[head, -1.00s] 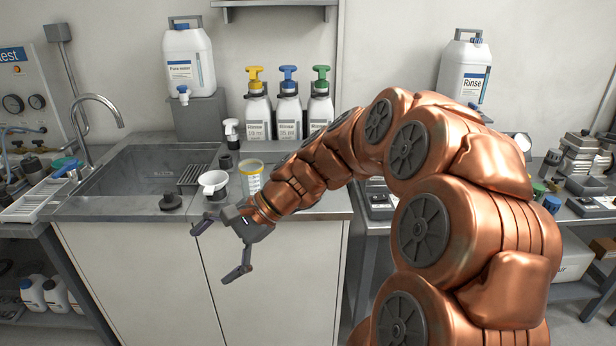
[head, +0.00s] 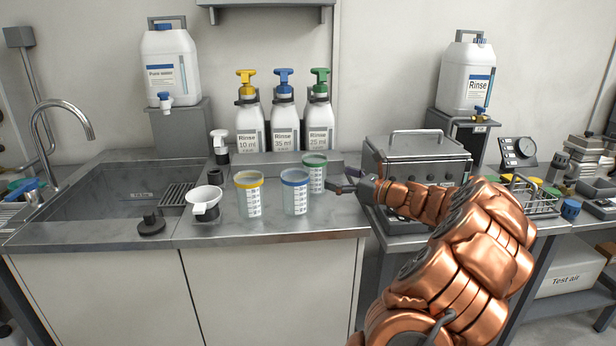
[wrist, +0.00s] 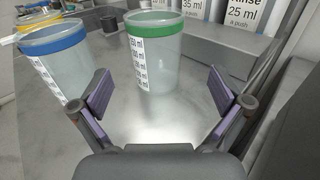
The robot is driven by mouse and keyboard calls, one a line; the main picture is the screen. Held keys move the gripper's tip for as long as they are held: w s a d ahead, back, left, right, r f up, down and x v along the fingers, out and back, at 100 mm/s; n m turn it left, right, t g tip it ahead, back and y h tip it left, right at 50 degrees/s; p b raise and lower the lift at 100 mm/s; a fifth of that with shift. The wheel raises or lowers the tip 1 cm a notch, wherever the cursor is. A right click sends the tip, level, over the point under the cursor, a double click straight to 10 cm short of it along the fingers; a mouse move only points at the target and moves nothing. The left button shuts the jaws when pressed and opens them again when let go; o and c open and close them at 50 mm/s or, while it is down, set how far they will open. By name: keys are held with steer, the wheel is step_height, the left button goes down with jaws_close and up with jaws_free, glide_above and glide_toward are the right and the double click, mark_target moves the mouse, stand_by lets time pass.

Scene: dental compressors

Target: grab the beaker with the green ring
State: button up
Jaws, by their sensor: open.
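The beaker with the green ring (head: 315,174) stands upright on the steel counter, behind and right of the blue-ringed beaker (head: 295,192). In the wrist view the green-ringed beaker (wrist: 150,55) stands ahead of my gripper (wrist: 160,98), roughly centred between the open fingers and just beyond their tips. My gripper (head: 342,180) comes from the right at beaker height; nothing is between its fingers. The blue-ringed beaker (wrist: 55,62) is close to the left finger in the wrist view. A yellow-ringed beaker (head: 249,194) stands further left.
Rinse pump bottles (head: 284,115) stand behind the beakers, behind a low grey ledge. A white funnel (head: 204,199) and a sink (head: 110,190) are to the left. A metal box (head: 417,158) is right, behind my arm.

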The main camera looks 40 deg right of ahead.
mark_target(325, 170)
steer(key=w, duration=0.2)
steer(key=w+a, duration=0.1)
steer(key=w, duration=0.2)
steer(key=w+r, duration=0.1)
steer(key=w, duration=0.1)
steer(key=shift+w+a+r, duration=0.1)
steer(key=shift+w+a, duration=0.1)
steer(key=shift+a, duration=0.15)
steer(key=c, duration=1.1)
